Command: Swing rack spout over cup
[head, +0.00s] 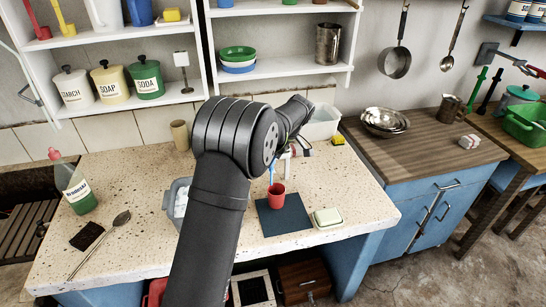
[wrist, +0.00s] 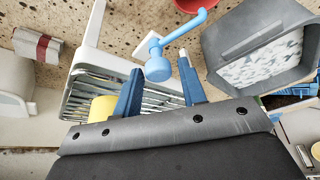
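The light-blue spout (wrist: 180,32) runs from a round knob (wrist: 157,67) up to the right in the wrist view, its far end beside or over the edge of the red cup (wrist: 190,4). In the head view the spout (head: 271,172) shows just above the left part of the red cup (head: 277,193), which stands upright on a dark blue mat (head: 284,219). My gripper (wrist: 160,66) is open, its two blue fingers apart. The knob appears between the fingertips; whether it is level with them or touches them I cannot tell.
A white rack (wrist: 78,95) lies below my fingers. A grey tub (wrist: 258,32) with pale cloth is on the right. A soap dish (head: 326,217) sits right of the mat. A green bottle (head: 76,190) and a spoon (head: 121,219) are at the counter's left. Shelves (head: 281,67) stand behind.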

